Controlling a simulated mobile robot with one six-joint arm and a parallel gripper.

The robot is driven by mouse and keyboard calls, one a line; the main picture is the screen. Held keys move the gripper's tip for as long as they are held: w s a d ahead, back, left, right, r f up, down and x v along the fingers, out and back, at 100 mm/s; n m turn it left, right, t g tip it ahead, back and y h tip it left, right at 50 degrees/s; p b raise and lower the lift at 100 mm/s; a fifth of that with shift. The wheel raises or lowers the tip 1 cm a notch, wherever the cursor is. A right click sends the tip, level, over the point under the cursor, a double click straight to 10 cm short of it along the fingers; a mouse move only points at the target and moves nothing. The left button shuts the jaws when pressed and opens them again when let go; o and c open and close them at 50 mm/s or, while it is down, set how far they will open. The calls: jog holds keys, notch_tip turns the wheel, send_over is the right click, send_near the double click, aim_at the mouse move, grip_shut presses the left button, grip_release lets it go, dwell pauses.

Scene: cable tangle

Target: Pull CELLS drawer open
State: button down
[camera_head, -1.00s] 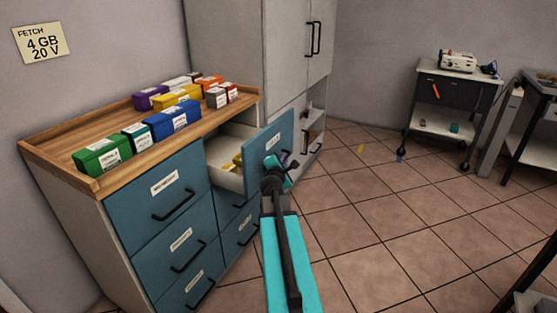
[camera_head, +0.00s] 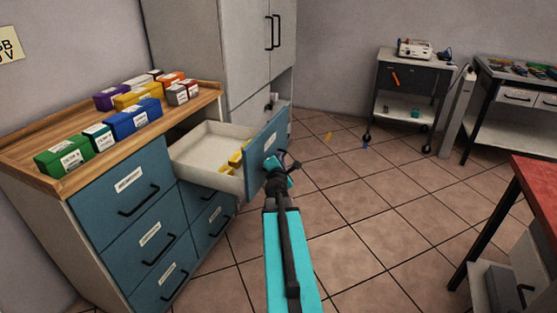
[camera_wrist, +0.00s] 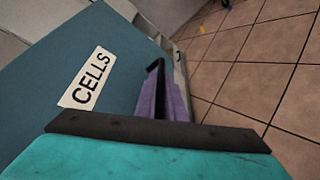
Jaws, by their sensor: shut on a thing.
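The CELLS drawer (camera_head: 264,150) is the top right drawer of the blue-fronted cabinet. It stands well out of the cabinet, and its pale inside shows a few yellow items (camera_head: 236,160) near the front. In the wrist view its blue front (camera_wrist: 60,75) carries a white label (camera_wrist: 87,78) reading CELLS. My gripper (camera_head: 284,163) is at the drawer front, shut on the dark handle (camera_wrist: 155,75). Purple finger surfaces show beside the handle in the wrist view. Part of the handle is hidden by my gripper.
Several coloured boxes (camera_head: 135,118) stand on the cabinet's wooden top (camera_head: 30,150). The other drawers (camera_head: 125,190) are shut. A tall grey cupboard (camera_head: 240,50) stands behind. A red-topped table (camera_head: 537,185) is at the right. The tiled floor (camera_head: 370,210) between is clear.

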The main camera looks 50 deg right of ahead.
jog(key=c, duration=1.8)
grip_release()
jog(key=shift+c, duration=0.2)
jog(key=shift+s+a, duration=0.1)
